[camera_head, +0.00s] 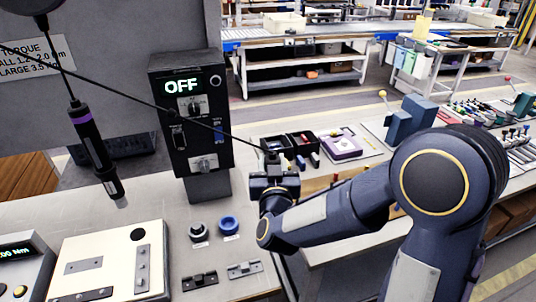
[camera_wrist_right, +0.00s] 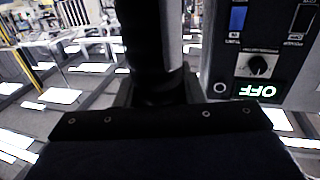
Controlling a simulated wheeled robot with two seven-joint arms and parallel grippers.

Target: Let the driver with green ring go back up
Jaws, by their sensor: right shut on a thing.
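My right gripper (camera_head: 273,182) is at the right of the control box, above the bench edge. It is shut on a dark driver (camera_head: 272,156), whose cable runs taut and slanting from the upper left. In the right wrist view the driver (camera_wrist_right: 150,40) is a black body standing between the jaws. Its ring does not show, so I cannot see its colour. Another driver (camera_head: 96,153), with a purple ring, hangs from its own cable at the left, free of any gripper. My left gripper is not in view.
A black control box (camera_head: 190,110) reading OFF stands close left of my right gripper. A white plate fixture (camera_head: 105,262), grey and blue round holders (camera_head: 228,226) and small brackets (camera_head: 243,269) are on the bench. Parts bins (camera_head: 292,145) stand behind the gripper.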

